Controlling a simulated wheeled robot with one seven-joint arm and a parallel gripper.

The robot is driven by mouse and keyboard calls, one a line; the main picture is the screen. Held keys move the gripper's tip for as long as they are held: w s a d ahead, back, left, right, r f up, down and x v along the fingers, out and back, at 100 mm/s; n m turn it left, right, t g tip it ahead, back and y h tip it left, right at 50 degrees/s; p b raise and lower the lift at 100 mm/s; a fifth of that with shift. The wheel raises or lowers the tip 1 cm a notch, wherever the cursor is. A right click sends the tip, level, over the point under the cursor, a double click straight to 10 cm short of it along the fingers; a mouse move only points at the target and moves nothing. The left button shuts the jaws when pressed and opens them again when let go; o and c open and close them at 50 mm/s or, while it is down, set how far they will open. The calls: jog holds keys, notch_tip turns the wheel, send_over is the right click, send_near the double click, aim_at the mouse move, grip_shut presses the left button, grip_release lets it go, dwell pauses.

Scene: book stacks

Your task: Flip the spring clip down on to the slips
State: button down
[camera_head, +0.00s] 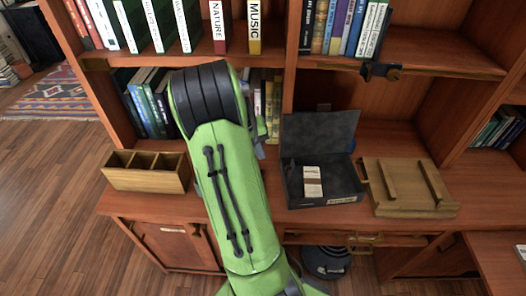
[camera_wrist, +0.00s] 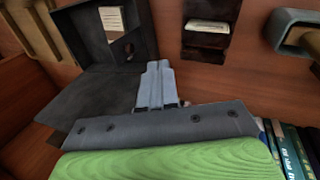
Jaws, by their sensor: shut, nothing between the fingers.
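My gripper (camera_wrist: 156,70) shows in the middle of the wrist view, its pale grey fingers together with nothing between them. Above and right of it, apart from the fingertips, a small dark brown holder (camera_wrist: 204,42) carries a white slip stack (camera_wrist: 208,27). I cannot make out the spring clip or its position on that holder. In the head view my green arm covers the gripper and the holder. A dark open box (camera_head: 320,200) stands right of my arm, with a white and brown packet (camera_head: 312,182) inside; the box also shows in the wrist view (camera_wrist: 85,40).
A wooden compartment tray (camera_head: 146,178) stands left of my arm. A wooden stand (camera_head: 405,190) sits right of the box. Shelves of books (camera_head: 345,25) rise behind the desk. A grey-rimmed object (camera_wrist: 285,30) is at the wrist view's upper right.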

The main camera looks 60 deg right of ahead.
jog(key=s+d+f+b, duration=0.1)
jog(key=s+d+f, duration=0.2)
jog(key=s+f, duration=0.2)
jog(key=shift+d+f, duration=0.3)
jog(key=shift+f, duration=0.45)
jog(key=shift+w, duration=0.1)
